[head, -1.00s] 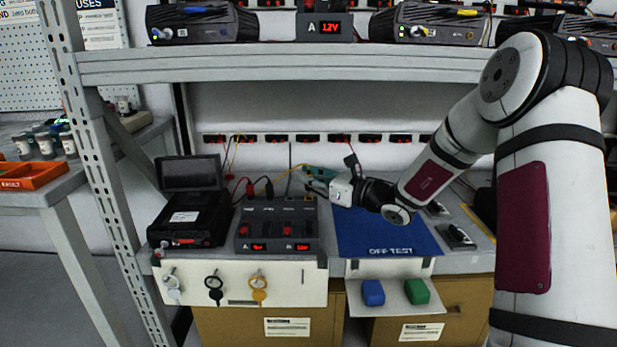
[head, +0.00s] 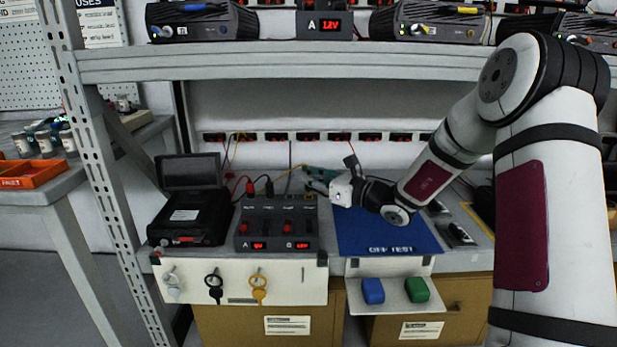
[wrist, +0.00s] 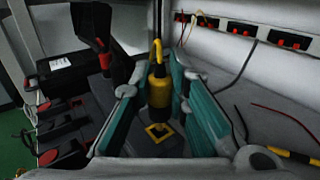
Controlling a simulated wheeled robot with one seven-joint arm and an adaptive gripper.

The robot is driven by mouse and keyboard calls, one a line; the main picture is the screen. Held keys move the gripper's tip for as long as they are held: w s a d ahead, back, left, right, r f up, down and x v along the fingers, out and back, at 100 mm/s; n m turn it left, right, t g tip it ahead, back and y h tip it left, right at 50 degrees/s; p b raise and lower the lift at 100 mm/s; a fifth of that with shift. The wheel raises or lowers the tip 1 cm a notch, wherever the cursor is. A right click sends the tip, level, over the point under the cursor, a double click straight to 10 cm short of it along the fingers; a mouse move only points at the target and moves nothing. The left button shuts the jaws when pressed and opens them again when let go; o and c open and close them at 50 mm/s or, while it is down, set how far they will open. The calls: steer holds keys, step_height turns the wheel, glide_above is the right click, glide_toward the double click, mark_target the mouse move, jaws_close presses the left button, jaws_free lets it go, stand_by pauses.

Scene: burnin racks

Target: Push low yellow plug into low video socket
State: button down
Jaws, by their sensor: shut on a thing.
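The low yellow plug (wrist: 159,85), a yellow and black body with a yellow cable rising from its top, is upright between the teal pads of my gripper (wrist: 160,95). My gripper is shut on it. In the wrist view a yellow-framed square socket (wrist: 158,133), which looks like the low video socket, lies just beyond the plug's lower end. They look apart, but the exact gap cannot be told. In the head view my gripper (head: 318,187) is at the back right corner of the dark power unit (head: 277,228); the plug is too small there to make out clearly.
A black case with a raised screen (head: 187,215) stands left of the unit. Red and black plugs with cables (head: 250,188) stand at its back left. A blue mat (head: 380,235) lies to the right. A shelf beam (head: 290,66) runs above.

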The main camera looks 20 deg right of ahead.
steer(key=shift+f+b, duration=0.5)
steer(key=shift+f, duration=0.55)
stand_by(1.1)
steer(key=c, duration=1.1)
jaws_free()
steer(key=shift+r+p, duration=2.2)
steer(key=shift+r, duration=0.55)
